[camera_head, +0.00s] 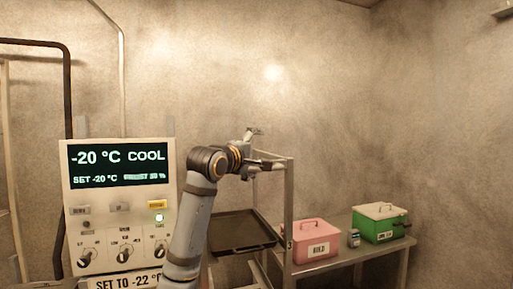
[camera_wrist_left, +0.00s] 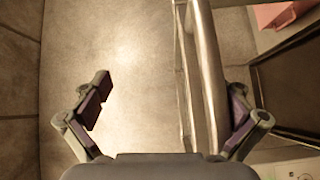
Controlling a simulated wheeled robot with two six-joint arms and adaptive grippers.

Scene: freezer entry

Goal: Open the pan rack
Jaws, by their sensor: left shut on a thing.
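The pan rack (camera_head: 289,210) is a grey metal frame right of centre in the head view, with a dark tray (camera_head: 240,232) on its left side. My left gripper (camera_head: 262,150) is at the upper end of the frame, by its top rail. In the left wrist view a pale metal bar of the rack (camera_wrist_left: 209,70) runs between the fingers, against the right finger; the left finger stands apart from it. My right gripper is not in view.
A control panel (camera_head: 118,190) reading -20 °C stands at the left, behind my arm. A metal table (camera_head: 350,258) at the right holds a pink box (camera_head: 310,242), a small jar (camera_head: 353,238) and a green box (camera_head: 380,226). Bare walls lie behind.

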